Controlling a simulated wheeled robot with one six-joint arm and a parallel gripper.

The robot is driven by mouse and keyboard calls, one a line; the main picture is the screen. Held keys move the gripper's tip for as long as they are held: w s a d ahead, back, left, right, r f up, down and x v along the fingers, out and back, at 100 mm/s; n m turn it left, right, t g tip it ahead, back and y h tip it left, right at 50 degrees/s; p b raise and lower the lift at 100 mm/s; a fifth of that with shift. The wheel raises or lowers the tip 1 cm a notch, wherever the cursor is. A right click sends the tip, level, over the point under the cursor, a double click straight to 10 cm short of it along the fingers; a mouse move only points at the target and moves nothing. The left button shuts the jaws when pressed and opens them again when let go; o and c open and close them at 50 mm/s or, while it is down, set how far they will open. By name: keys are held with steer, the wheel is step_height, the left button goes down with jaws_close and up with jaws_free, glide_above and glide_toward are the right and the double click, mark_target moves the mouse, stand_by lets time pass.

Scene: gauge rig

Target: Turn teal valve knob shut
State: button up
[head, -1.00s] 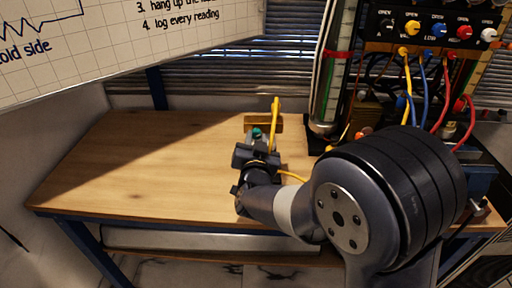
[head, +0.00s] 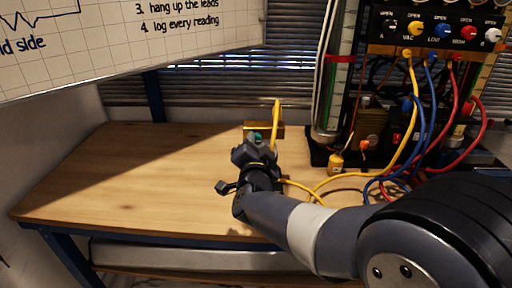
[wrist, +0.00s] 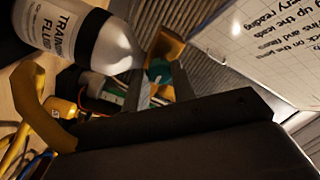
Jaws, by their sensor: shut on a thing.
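The teal valve knob (head: 258,137) shows as a small patch at my gripper's tips, in front of a brass block (head: 278,130) on the wooden table. My gripper (head: 256,146) reaches it from the near side. In the wrist view the teal knob (wrist: 158,70) sits between the two fingers of my gripper (wrist: 156,88), which are shut on it. Most of the knob is hidden by the fingers, and I cannot read how far it is turned.
A rack with a switch panel (head: 435,33) and yellow, blue and red leads stands at right. A white bottle (wrist: 88,35) shows in the wrist view. A whiteboard (head: 120,40) hangs upper left. The table's left side is clear.

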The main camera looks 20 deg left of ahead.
steer(key=o, duration=1)
steer(key=v, duration=1)
steer(key=shift+s, duration=0.4)
steer(key=shift+d, duration=0.1)
steer(key=shift+n, duration=0.3)
steer(key=x, duration=1.1)
steer(key=shift+p, duration=0.35)
